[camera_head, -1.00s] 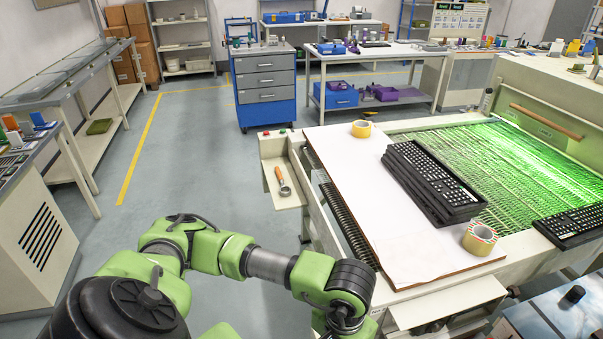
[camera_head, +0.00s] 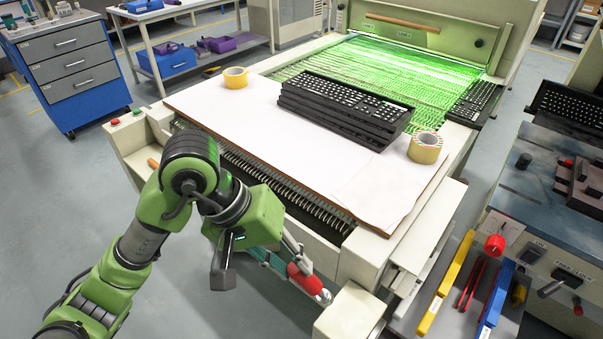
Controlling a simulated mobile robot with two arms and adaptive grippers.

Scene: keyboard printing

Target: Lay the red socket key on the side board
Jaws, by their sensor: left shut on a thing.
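My left gripper (camera_head: 291,262) is low in front of the printing machine, near its front edge. It is shut on the red socket key (camera_head: 304,281), a red handle with a pale metal end pointing down to the right. The grip itself is partly hidden by my arm and the gripper body. A small pale ledge (camera_head: 128,147) juts from the machine's left side, and a wooden-handled tool shows there, partly behind my arm. I cannot tell for sure whether this ledge is the side board. My right gripper is out of view.
The white-topped board (camera_head: 260,130) on the machine carries stacked black keyboards (camera_head: 340,108) and tape rolls (camera_head: 236,78). At the right, a tray holds a yellow tool (camera_head: 446,288), red tools and a blue tool (camera_head: 497,293). Open floor (camera_head: 60,200) lies left.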

